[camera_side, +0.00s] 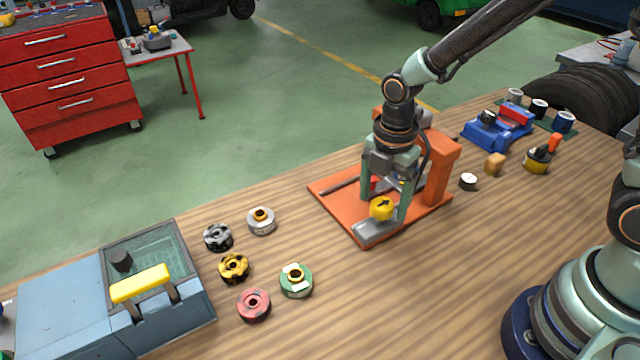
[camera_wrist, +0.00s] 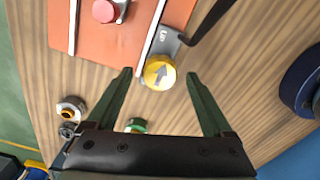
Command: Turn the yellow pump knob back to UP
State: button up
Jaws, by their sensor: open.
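The yellow pump knob (camera_side: 382,208) with a black arrow sits on a grey metal plate (camera_side: 376,232) at the front of the orange lift base (camera_side: 330,196). In the wrist view the knob (camera_wrist: 160,72) shows a grey arrow pointing up and slightly right, toward the plate marked UP (camera_wrist: 163,38). My gripper (camera_side: 385,203) is open, with its green fingers on either side of the knob in the side view. In the wrist view my gripper (camera_wrist: 158,76) has a fingertip on each side of the knob, with gaps. I cannot tell how close they are in height.
Several round parts, including a red one (camera_side: 254,305) and a green one (camera_side: 296,281), lie left of the lift. A blue-grey box with a yellow handle (camera_side: 140,284) stands at the left. A small gauge (camera_side: 468,181) and wooden block (camera_side: 495,164) lie right. The front middle table is clear.

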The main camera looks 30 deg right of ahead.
aim_at(382, 204)
notch_tip(382, 204, up, 12)
jog(key=shift+f, duration=0.15)
dwell(0.4)
jog(key=s+d+r+m+t, duration=0.2)
jog(key=s+d+r+m, duration=0.1)
jog(key=m, duration=0.7)
jog(key=s+d+r+m+t, duration=0.2)
jog(key=d+m, duration=0.4)
jog(key=m, duration=0.5)
jog(key=shift+s+r+t, duration=0.4)
jog(key=shift+t, duration=0.4)
